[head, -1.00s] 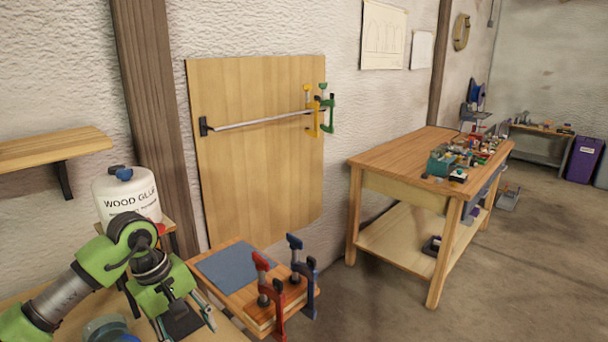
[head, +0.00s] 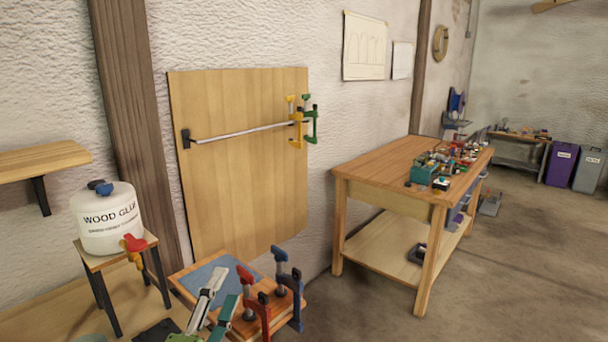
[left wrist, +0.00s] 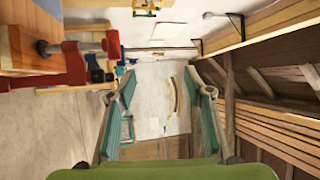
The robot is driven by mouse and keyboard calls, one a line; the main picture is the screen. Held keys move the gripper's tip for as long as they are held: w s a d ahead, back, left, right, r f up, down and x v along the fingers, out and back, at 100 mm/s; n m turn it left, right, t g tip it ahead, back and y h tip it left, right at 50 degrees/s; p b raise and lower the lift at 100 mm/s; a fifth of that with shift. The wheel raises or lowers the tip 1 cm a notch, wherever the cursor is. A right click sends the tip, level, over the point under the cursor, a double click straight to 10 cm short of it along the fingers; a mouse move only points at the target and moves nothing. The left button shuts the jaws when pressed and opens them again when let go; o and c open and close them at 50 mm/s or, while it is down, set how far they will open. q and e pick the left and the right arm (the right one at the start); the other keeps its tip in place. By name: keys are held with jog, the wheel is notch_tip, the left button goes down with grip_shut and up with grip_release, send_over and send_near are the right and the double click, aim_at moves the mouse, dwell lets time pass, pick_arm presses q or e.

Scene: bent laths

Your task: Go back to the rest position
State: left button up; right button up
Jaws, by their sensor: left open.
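My left gripper (head: 226,287) comes in at the bottom of the head view. Its two fingers are spread and empty, in front of the small wooden bench (head: 183,281), close to the left of the red clamp (head: 259,312). In the left wrist view its open fingers (left wrist: 152,62) have nothing between them. The red clamp and a blue clamp (head: 289,283) stand upright on the bench's right part, the red one also showing at upper left in the left wrist view (left wrist: 74,62). My right gripper is not in view.
A wood glue jug (head: 108,225) stands on a stool at left. A wall board (head: 230,190) carries a rod with yellow (head: 296,125) and green (head: 311,122) clamps. A cluttered workbench (head: 385,160) stands at right. The floor in front of it is clear.

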pick_arm(q)
jog(key=s+a+f+n+g+y, duration=0.2)
jog(key=a+f+n, duration=0.15)
jog(key=f, duration=0.25)
jog(key=s+a+f+n+g+y, duration=0.2)
jog(key=f+n, duration=0.3)
jog(key=f, duration=0.1)
jog(key=s+f+n+g, duration=0.4)
jog(key=s+f+g, duration=0.2)
jog(key=s+f, duration=0.45)
jog(key=s+f+n+g, duration=0.4)
jog(key=s+f+g, duration=0.25)
jog(key=s, duration=0.75)
jog(key=s+f+g, duration=0.1)
jog(key=s+f, duration=0.2)
jog(key=f, duration=2.5)
jog(key=s+a+f+g, duration=0.1)
jog(key=s+a+f, duration=0.1)
jog(key=s+f, duration=1.3)
jog(key=shift+s+a, duration=0.4)
jog(key=shift+s, duration=0.35)
jog(key=shift+f, duration=0.1)
